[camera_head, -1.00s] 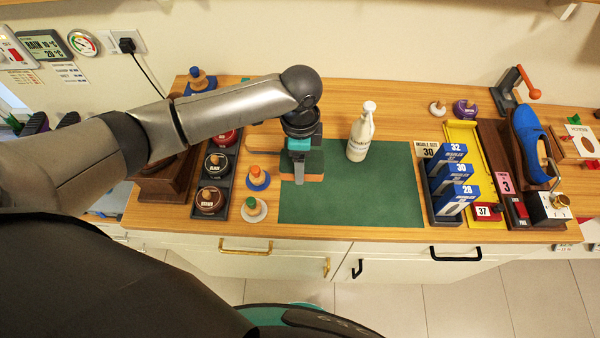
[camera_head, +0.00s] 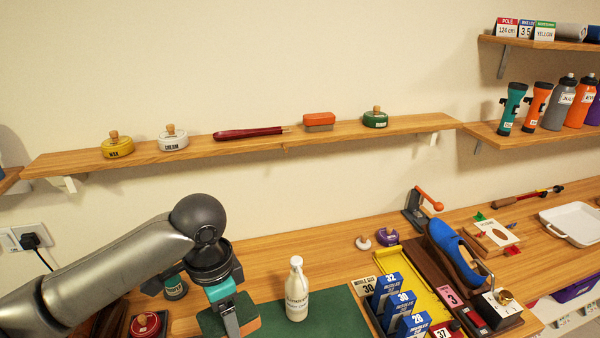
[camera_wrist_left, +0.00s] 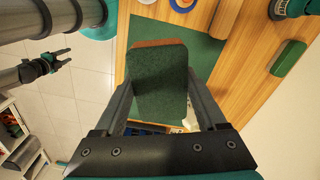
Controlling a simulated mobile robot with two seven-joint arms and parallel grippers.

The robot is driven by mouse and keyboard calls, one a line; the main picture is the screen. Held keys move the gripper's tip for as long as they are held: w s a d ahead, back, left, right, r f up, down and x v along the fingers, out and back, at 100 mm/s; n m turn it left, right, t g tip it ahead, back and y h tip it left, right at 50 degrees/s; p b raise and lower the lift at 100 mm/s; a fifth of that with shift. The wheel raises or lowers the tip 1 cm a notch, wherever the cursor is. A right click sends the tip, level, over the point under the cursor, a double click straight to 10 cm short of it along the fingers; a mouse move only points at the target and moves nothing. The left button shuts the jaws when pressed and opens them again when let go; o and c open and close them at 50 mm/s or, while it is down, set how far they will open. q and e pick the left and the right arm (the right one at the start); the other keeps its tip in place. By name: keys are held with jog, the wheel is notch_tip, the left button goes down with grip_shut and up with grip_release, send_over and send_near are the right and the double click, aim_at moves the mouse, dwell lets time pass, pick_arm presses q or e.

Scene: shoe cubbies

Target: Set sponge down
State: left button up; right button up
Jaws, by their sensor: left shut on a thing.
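The sponge (camera_wrist_left: 160,88) is a block with a dark green face and an orange-brown edge. My left gripper (camera_wrist_left: 158,100) is shut on it, with a finger along each side. In the head view the left gripper (camera_head: 229,314) points down near the left part of the green mat (camera_head: 335,310), and the sponge is partly hidden at the lower edge. I cannot tell whether the sponge touches the mat. My right gripper (camera_wrist_left: 48,62) shows small at the left of the wrist view, away from the table; its opening is unclear.
A white bottle (camera_head: 297,292) stands on the mat, right of the left gripper. Blue size boxes (camera_head: 402,305), a yellow tray (camera_head: 408,270) and a blue shoe (camera_head: 455,250) are further right. A wall shelf (camera_head: 350,131) with tins and a brush runs above.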

pick_arm(q)
jog(key=s+f+n+b, duration=0.1)
jog(key=n+b, duration=0.2)
jog(key=s+a+f+n+b, duration=0.1)
jog(key=n+b, duration=0.2)
jog(key=s+n+b, duration=0.1)
jog(key=n+b, duration=0.2)
jog(key=shift+s+a+f, duration=0.15)
jog(key=shift+a+f, duration=0.25)
jog(key=shift+s+a+f+n+b, duration=0.1)
jog(key=shift+s+a+n+b, duration=0.15)
jog(key=shift+s+n+b, duration=0.55)
pick_arm(e)
notch_tip(320, 180, down, 12)
pick_arm(q)
jog(key=shift+w+n, duration=0.3)
pick_arm(e)
jog(key=shift+r, duration=0.1)
